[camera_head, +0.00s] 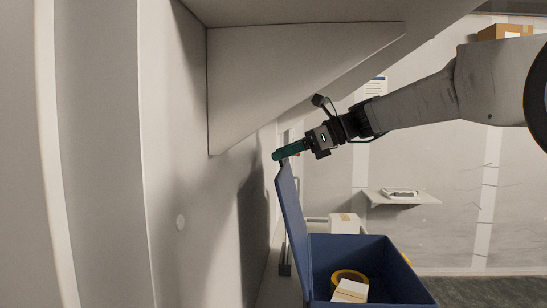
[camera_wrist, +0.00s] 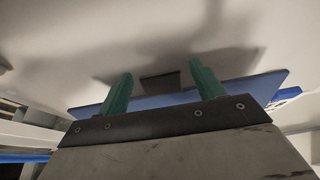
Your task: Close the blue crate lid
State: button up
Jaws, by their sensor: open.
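The blue crate (camera_head: 372,262) stands at the lower middle of the head view, open at the top. Its blue lid (camera_head: 292,222) stands up steeply on the left side, leaning slightly toward the wall. My gripper (camera_head: 279,154), with green fingers, is at the lid's top edge, pointing left. In the wrist view the fingers (camera_wrist: 161,68) are spread apart and hold nothing visible. The lid (camera_wrist: 165,99) shows as a blue strip behind and between them. I cannot tell whether the fingers touch the lid.
A yellow ring (camera_head: 349,275) and a small pale box (camera_head: 350,291) lie in the crate. A pale wall (camera_head: 180,180) is close on the left, and a sloping panel (camera_head: 285,75) hangs above. A wall shelf (camera_head: 402,197) and a white box (camera_head: 343,222) are behind.

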jog(key=shift+x, duration=1.55)
